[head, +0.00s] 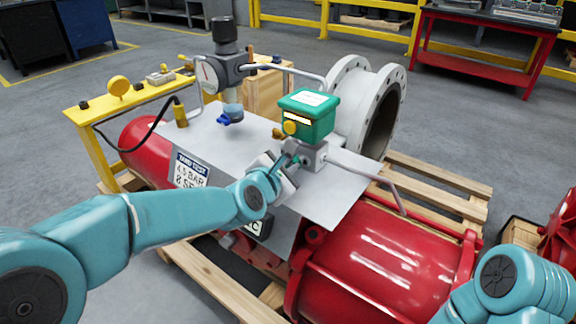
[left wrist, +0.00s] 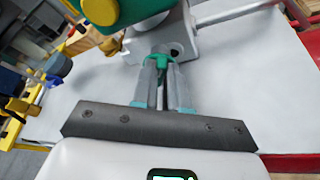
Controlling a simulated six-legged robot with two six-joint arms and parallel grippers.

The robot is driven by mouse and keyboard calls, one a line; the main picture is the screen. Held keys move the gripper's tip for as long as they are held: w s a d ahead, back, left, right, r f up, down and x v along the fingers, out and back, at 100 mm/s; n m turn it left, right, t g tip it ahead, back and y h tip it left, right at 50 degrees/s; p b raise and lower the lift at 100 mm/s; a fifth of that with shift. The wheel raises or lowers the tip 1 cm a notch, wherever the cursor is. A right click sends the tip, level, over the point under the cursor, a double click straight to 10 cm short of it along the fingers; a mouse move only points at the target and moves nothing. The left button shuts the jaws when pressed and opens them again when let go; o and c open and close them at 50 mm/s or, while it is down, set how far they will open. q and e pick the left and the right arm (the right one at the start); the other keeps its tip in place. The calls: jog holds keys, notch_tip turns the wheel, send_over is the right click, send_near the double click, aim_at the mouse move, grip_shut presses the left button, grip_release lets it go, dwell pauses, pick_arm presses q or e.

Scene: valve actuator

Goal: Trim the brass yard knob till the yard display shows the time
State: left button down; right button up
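A green box (head: 305,115) with a small lit display (head: 297,118) sits on a grey bracket above the plate. A round yellow, brass-like knob (head: 290,128) is on its front; a yellow round part also shows at the top of the left wrist view (left wrist: 100,10). I cannot read the display or confirm that it is the yard one. My left gripper (head: 296,160) is just below the box, at the bracket. In the left wrist view its fingers (left wrist: 162,72) are close together at a small green piece; whether they hold it is unclear. My right gripper is out of view.
A pressure gauge with regulator (head: 228,72) stands left of the box. A yellow bench (head: 90,112) with a knob is at left. Thin grey pipes run beside the box. A red cylinder (head: 380,255) is in front.

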pick_arm(q)
jog(key=shift+s+d+f+m+t+y+b, duration=0.15)
jog(key=shift+f+m+t+y+b, duration=0.25)
jog(key=shift+m, duration=0.3)
jog(key=shift+r+m, duration=0.25)
jog(key=shift+m, duration=0.05)
jog(key=c, duration=1.1)
grip_release()
jog(key=shift+c, duration=0.2)
